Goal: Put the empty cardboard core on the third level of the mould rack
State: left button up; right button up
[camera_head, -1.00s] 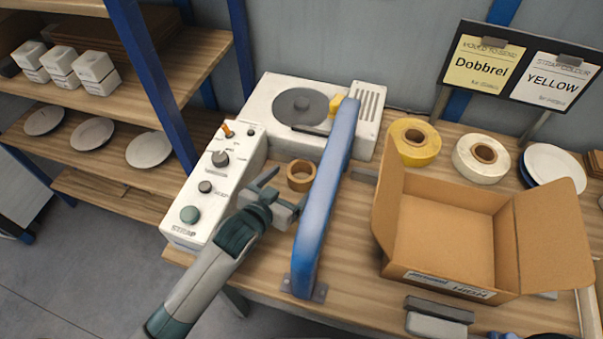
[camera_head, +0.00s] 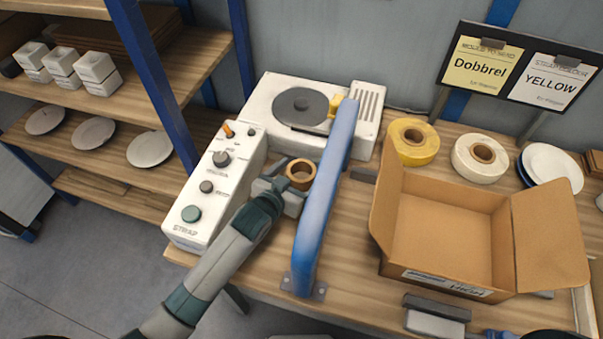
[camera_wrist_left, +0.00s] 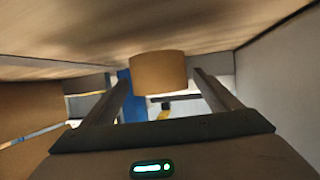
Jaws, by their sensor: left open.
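The cardboard core (camera_head: 301,174), a short brown ring, stands on the wooden bench between the white control box and the blue bar. My left gripper (camera_head: 285,178) is open at the core, low over the bench. In the left wrist view the core (camera_wrist_left: 159,73) sits between the tips of the two open fingers (camera_wrist_left: 162,88); I cannot tell whether they touch it. The mould rack (camera_head: 160,88) at the left has blue posts and wooden shelves: white block moulds on an upper one, white plates on the one below, and a bare board lower down.
The control box (camera_head: 215,185) is close left of the gripper, the blue bar (camera_head: 318,205) close right. A white machine (camera_head: 270,100) stands behind. An open carton (camera_head: 445,235), a yellow roll (camera_head: 413,142) and a white roll (camera_head: 479,158) are to the right.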

dwell(0.4)
pick_arm(q)
jog(key=c, duration=1.2)
jog(key=shift+r, duration=0.1)
notch_tip(320, 180, up, 10)
jog(key=b, duration=0.2)
